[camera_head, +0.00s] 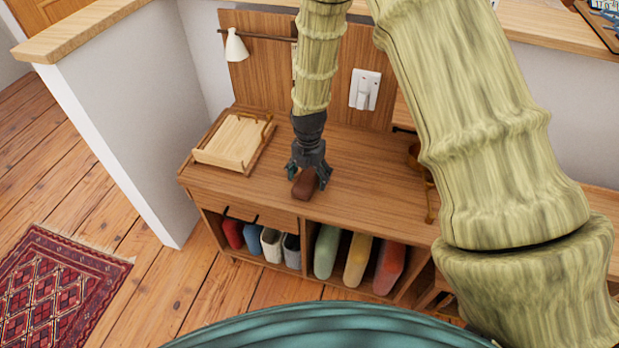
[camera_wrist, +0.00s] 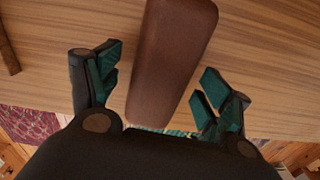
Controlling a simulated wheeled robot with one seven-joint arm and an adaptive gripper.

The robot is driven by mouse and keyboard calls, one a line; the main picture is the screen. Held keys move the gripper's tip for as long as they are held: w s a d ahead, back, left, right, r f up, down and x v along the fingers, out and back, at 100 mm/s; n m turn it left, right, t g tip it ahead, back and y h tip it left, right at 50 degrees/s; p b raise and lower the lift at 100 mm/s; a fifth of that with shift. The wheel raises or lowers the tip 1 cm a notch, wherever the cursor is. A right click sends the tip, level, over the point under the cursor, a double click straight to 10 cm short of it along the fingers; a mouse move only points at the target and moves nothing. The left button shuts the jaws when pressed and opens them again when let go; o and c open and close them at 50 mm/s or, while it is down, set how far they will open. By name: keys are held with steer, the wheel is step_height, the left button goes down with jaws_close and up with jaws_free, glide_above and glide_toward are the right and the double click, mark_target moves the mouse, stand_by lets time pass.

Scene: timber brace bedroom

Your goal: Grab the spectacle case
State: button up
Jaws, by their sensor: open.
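The spectacle case (camera_head: 303,187) is a brown, elongated, rounded box lying on the wooden cabinet top (camera_head: 355,180), close to its front edge. In the wrist view the case (camera_wrist: 172,60) runs from the top edge down between the fingers. My gripper (camera_head: 308,177) is over the case from above in the head view and hides part of it. In the wrist view my gripper (camera_wrist: 155,90) is open, with one teal-padded finger on each side of the case. A gap of table shows between each finger and the case.
A wooden tray (camera_head: 237,142) lies left on the cabinet. A white lamp (camera_head: 236,45) and a wall socket (camera_head: 364,90) are behind. Shelves below hold several coloured items, including a green one (camera_head: 326,251).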

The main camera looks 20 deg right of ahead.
steer(key=shift+c, duration=0.4)
steer(key=c, duration=1.1)
steer(key=shift+o, duration=0.2)
steer(key=shift+r, duration=0.1)
